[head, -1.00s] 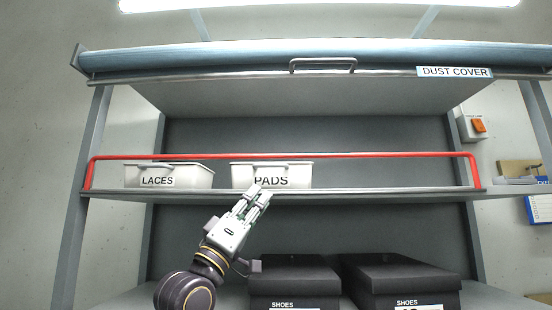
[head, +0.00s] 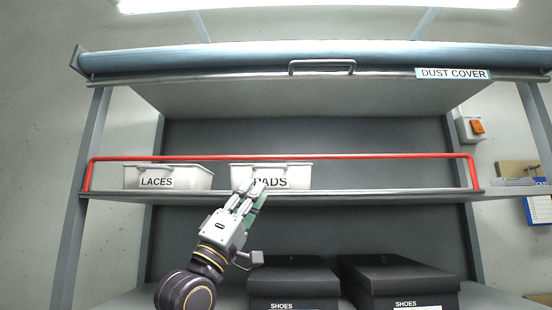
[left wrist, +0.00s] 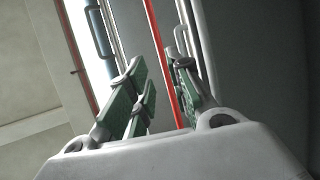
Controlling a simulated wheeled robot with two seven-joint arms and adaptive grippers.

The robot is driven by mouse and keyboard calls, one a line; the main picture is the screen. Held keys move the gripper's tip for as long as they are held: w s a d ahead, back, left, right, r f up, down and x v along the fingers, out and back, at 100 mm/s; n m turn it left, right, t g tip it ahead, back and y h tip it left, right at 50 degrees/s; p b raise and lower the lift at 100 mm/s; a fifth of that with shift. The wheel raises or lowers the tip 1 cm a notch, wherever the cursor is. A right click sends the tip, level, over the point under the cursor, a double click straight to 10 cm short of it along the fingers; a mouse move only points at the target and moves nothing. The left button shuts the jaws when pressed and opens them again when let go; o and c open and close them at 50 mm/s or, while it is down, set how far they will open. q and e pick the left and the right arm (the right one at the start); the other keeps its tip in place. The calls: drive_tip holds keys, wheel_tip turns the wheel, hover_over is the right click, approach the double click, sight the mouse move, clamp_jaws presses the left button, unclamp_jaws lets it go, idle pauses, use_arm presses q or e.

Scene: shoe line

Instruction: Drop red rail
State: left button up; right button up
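The red rail (head: 380,155) runs level across the front of the middle shelf, raised above its edge, with its ends bent down at both sides. My left gripper (head: 254,187) is in front of the shelf, below the rail's bar and before the PADS bin. In the left wrist view its fingers (left wrist: 160,75) are spread with green pads showing, and the red rail (left wrist: 160,60) appears beyond and between them. I see no contact with the rail. My right gripper is not in view.
A LACES bin (head: 193,178) and a PADS bin (head: 300,177) stand on the shelf behind the rail. Black shoe boxes (head: 294,277) stand below. The dust cover (head: 230,62) is raised above, with a handle. The shelf's right part is clear.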

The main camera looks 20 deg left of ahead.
sight(276, 158)
use_arm(q)
drive_tip(key=shift+p+x, duration=2.5)
drive_tip(key=shift+x, duration=4.25)
clamp_jaws()
